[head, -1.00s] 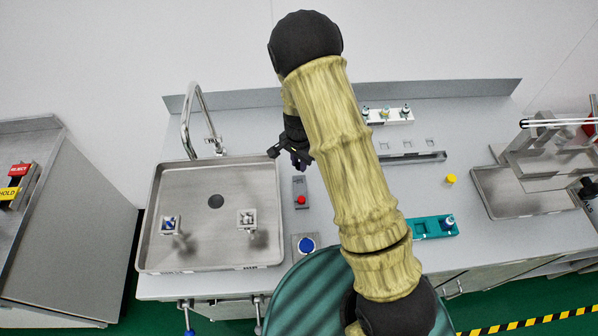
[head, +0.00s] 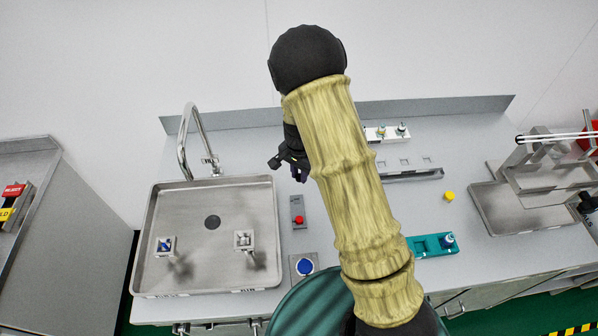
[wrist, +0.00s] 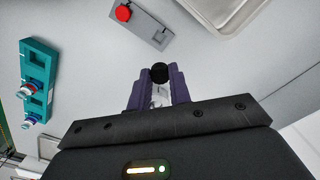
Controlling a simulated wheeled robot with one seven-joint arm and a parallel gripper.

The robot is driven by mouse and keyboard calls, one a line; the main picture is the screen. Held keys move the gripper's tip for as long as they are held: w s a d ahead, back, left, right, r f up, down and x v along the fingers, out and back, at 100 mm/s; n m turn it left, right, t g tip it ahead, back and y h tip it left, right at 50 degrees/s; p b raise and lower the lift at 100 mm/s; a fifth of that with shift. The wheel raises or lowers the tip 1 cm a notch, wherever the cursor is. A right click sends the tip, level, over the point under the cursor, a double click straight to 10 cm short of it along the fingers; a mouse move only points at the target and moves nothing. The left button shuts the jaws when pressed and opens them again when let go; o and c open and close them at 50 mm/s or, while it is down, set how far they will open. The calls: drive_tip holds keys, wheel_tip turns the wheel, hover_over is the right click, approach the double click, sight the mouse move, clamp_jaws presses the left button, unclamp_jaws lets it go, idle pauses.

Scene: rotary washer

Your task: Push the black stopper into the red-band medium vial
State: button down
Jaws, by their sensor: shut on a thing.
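My gripper (wrist: 158,78), with purple fingers, is shut on the black stopper (wrist: 159,73), whose round dark end shows between the fingertips in the wrist view. A whitish patch shows between the fingers below it; I cannot tell what it is. In the head view my gripper (head: 297,172) is above the counter, right of the sink, with the stopper too small to make out. A teal holder (head: 425,246) carries a vial (head: 447,240). The holder also shows in the wrist view (wrist: 41,58), with reddish and blue marks at the vial (wrist: 32,89). My gripper is well apart from it.
A steel sink (head: 205,280) lies to the left, with a tap (head: 185,140). A red button (head: 298,220) and a blue button (head: 305,267) are beside it. A white rack (head: 390,137) with vials stands behind my arm. A yellow cap (head: 448,196) lies on open counter.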

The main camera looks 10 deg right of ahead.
drive_tip(key=w+d+r+n, duration=0.4)
drive_tip(key=d+r, duration=0.1)
drive_tip(key=d, duration=0.4)
drive_tip(key=shift+d+n, duration=0.25)
drive_tip(key=shift+n, duration=0.15)
